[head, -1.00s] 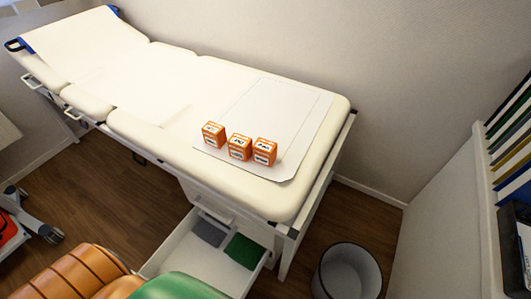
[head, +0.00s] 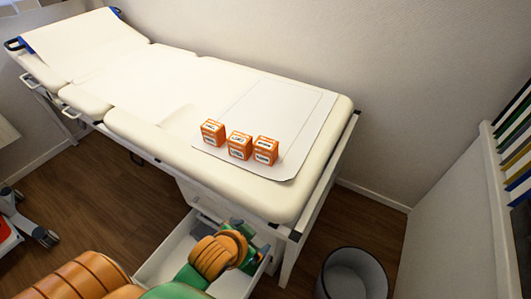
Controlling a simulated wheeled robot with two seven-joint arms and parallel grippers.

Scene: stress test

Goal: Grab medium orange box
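Three orange boxes with white labels stand in a row on the white sheet at the near end of the exam bed: a left box (head: 213,132), a middle box (head: 239,145) and a right box (head: 265,150). They look close in size, and I cannot tell for sure which is the medium one. My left arm, orange and green, comes in from the lower left. Its gripper (head: 249,247) is over the open drawer, below the bed's edge and apart from the boxes. Its fingers are too small and covered to read. My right gripper is out of view.
The padded exam bed (head: 150,85) has a front edge between my arm and the boxes. An open white drawer (head: 165,258) juts out under it. A round bin (head: 352,275) stands at lower right. Bare sheet (head: 285,105) lies behind the boxes.

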